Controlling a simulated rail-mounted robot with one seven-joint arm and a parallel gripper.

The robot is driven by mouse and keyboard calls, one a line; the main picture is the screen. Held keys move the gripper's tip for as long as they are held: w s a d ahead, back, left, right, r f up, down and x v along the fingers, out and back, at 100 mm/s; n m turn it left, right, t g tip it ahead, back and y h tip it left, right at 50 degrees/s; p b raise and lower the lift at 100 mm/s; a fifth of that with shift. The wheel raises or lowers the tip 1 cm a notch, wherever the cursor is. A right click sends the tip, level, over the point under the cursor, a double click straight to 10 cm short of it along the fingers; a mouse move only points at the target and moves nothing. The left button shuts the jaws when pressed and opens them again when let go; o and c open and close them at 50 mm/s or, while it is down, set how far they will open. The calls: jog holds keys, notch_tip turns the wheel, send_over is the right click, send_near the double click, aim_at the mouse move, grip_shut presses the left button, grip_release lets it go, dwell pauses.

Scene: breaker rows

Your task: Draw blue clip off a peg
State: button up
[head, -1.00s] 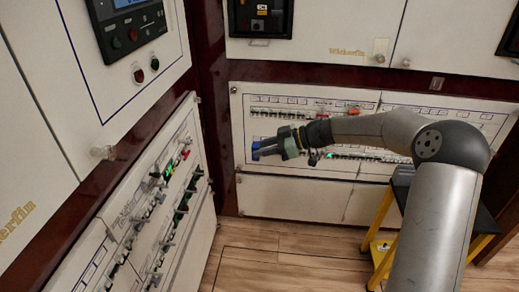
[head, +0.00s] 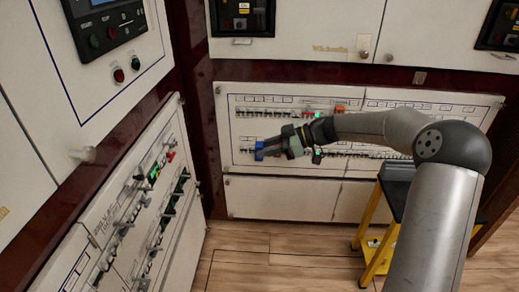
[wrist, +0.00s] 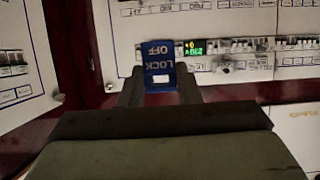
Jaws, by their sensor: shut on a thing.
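The blue clip (wrist: 158,62) is marked "LOCK OFF" and shows upside down between my fingertips in the wrist view. It has a small pale opening near its lower end. My gripper (wrist: 158,85) is shut on it, with one dark finger at each side. In the head view the blue clip (head: 260,151) shows at the tip of my gripper (head: 266,151), before the left part of the lower breaker panel (head: 240,175). I cannot make out a peg or tell whether the clip touches one.
A second breaker panel (head: 112,215) with protruding switches stands at the left. A green-lit display (wrist: 195,47) is on the panel just right of the clip. A yellow-legged stool (head: 369,225) stands below my arm.

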jog(key=shift+s+d+b, duration=0.15)
jog(key=shift+d+b, duration=0.2)
jog(key=shift+d, duration=1.45)
jog(key=shift+f, duration=0.1)
